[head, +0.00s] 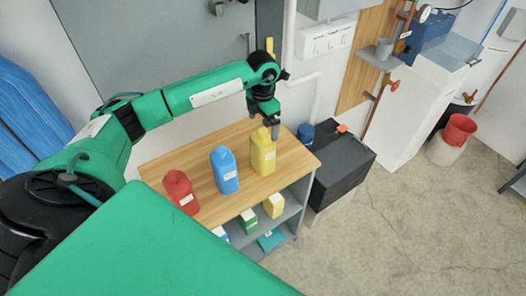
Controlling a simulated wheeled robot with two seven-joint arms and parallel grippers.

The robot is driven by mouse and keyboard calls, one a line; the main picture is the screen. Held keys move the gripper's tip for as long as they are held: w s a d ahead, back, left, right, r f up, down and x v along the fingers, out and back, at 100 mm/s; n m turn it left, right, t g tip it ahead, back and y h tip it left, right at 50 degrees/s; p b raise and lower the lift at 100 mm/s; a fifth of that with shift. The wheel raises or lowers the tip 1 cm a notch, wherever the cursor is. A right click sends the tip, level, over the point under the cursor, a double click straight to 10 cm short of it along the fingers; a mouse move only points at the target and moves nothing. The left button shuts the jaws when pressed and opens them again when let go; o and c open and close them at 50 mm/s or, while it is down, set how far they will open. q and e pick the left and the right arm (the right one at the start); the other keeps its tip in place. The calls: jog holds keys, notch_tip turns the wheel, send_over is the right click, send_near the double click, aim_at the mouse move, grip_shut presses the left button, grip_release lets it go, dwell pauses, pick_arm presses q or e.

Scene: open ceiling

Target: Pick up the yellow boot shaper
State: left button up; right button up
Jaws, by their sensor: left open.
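A yellow bottle-shaped object (263,155) with a pale label stands upright at the right end of the wooden tabletop (212,150). It is the likeliest boot shaper, though it looks like a jug. My left gripper (274,130) points down at its top, slightly to the right of its cap. The gripper is open and holds nothing. I cannot tell whether a finger touches the cap. My right gripper is not in view.
A blue bottle (225,172) and a red bottle (181,193) stand left of the yellow one. Small boxes, including a yellow one (274,206), sit on the shelf below. A black box (340,170) stands right of the table. The floor at right is mostly clear.

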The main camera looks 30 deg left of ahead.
aim_at(263, 130)
pick_arm(q)
jog(key=shift+f+p, duration=0.3)
jog(key=shift+p, duration=0.05)
notch_tip(263, 130, down, 3)
jog(key=shift+s+d+f+p, duration=0.1)
jog(key=shift+d+f+p, duration=0.05)
jog(key=shift+p, duration=0.8)
jog(key=shift+f, duration=0.6)
jog(key=c, duration=1.3)
jog(key=shift+o, duration=0.2)
jog(key=shift+r, duration=0.1)
